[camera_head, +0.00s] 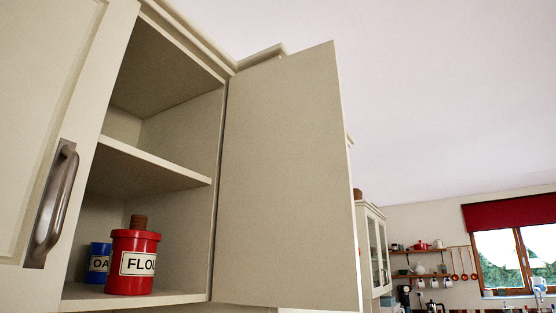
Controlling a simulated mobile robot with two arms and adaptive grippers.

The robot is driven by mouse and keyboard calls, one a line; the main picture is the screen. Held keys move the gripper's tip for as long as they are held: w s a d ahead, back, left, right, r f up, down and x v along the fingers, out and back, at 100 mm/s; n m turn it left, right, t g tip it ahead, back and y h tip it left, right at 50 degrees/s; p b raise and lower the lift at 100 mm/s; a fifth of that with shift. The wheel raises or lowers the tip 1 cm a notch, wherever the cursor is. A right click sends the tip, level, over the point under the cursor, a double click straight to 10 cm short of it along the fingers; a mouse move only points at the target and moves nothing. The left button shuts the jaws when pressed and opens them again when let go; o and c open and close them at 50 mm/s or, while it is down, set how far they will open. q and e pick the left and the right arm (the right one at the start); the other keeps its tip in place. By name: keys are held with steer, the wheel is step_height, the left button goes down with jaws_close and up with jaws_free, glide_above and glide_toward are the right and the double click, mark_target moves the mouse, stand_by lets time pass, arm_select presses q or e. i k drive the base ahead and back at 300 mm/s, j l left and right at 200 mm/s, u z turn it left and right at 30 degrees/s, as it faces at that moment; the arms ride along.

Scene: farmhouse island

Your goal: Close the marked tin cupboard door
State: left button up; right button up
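The cupboard door (286,185) stands wide open, hinged on the right side of a cream wall cupboard, with its plain inner face toward me. Inside, on the bottom shelf, stand a red tin (133,264) with a partly visible label reading "FLOU" and a wooden knob, and a blue tin (97,263) behind it at left, labelled "OA" as far as it shows. The middle shelf (150,168) is empty where I can see it. The open door's outer face and handle are hidden. Neither of my grippers is in view.
A shut cupboard door (55,110) with a metal handle (52,205) is at the left. Beyond the open door are a glass-fronted cabinet (373,245), wall shelves (425,251) with crockery, hanging red utensils and a window with a red blind (510,212). Space right of the door looks free.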

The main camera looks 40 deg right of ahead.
mark_target(286, 236)
steer(key=i+l+u, duration=0.1)
steer(key=l+u, duration=0.25)
steer(key=l, duration=0.85)
steer(key=l+u, duration=0.4)
steer(key=l, duration=0.8)
steer(key=k, duration=0.05)
